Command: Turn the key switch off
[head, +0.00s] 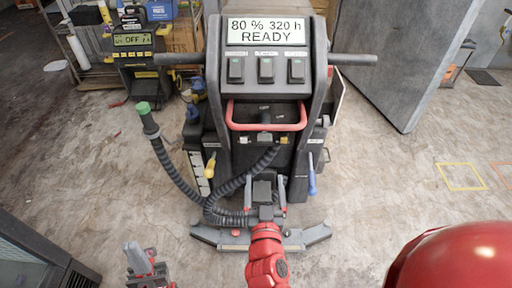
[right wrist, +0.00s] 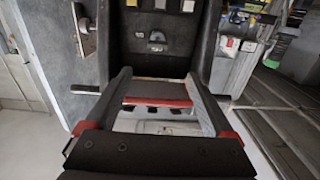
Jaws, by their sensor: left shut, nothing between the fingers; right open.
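A dark floor machine (head: 270,90) stands ahead in the head view, its display (head: 266,31) reading "80 % 320 h READY". I cannot pick out the key switch with certainty. A small dark fitting with a pale piece (right wrist: 157,38) shows on a panel in the right wrist view. My right gripper (head: 265,190) is in front of the machine's lower middle, below its red handle (head: 265,126). Its fingers (right wrist: 160,88) are apart and hold nothing. My left gripper (head: 138,256) is shut and empty at the lower left, apart from the machine.
A corrugated hose with a green end (head: 143,107) hangs at the machine's left. Yellow (head: 209,165) and blue (head: 312,180) grips stick out at its sides. A second unit with an "OFF" display (head: 133,40) stands behind left. A grey panel (head: 400,65) stands behind right.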

